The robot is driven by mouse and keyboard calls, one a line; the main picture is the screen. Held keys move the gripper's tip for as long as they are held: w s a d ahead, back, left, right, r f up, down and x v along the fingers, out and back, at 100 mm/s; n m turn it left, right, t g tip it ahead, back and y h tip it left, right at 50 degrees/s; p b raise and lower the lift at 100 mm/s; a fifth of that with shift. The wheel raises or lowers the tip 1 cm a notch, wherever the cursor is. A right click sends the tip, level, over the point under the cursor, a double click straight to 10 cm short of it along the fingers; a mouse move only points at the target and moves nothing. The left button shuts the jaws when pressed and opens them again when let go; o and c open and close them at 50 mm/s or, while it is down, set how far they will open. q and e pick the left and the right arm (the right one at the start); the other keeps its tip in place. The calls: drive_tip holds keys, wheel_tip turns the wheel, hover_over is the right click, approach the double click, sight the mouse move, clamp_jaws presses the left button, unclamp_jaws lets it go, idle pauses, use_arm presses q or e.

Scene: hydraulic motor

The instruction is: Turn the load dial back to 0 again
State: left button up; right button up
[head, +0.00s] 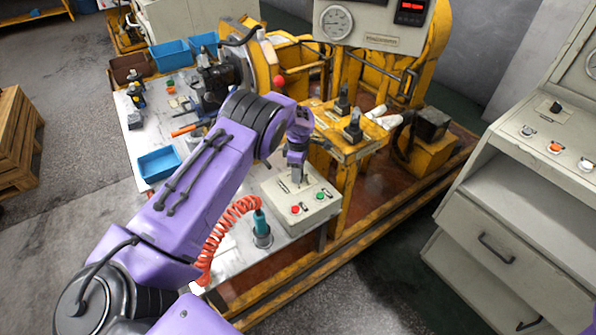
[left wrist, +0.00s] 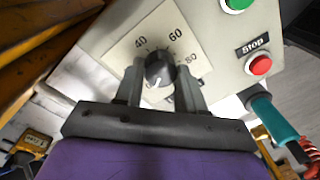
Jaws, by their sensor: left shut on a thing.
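The load dial is a black round knob (left wrist: 159,70) with a white mark, on a pale scale plate (left wrist: 118,52) reading 40, 60 and 80. The mark points down toward my gripper, slightly left; the numbers on that side are hidden by my gripper. My left gripper (left wrist: 160,84) is shut on the knob, one finger at each side. In the head view my left gripper (head: 297,176) reaches down onto the beige control box (head: 313,205) and hides the dial. My right gripper is not in view.
The box has a red stop button (left wrist: 261,65) and a green button (left wrist: 238,3) beside the dial. A teal tool (head: 260,222) with a coiled red hose stands in front of the box. A yellow machine frame (head: 343,190) rises behind. A beige console (head: 520,185) stands right.

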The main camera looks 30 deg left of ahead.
use_arm(q)
drive_tip(key=o, duration=1)
drive_tip(key=shift+a, duration=0.1)
drive_tip(key=shift+o, duration=0.2)
drive_tip(key=shift+r, duration=0.25)
wheel_tip(320, 180, up, 10)
drive_tip(key=b, duration=0.1)
drive_tip(key=shift+w+b, duration=0.25)
drive_tip(key=shift+b, duration=0.15)
drive_tip(key=shift+a, duration=0.1)
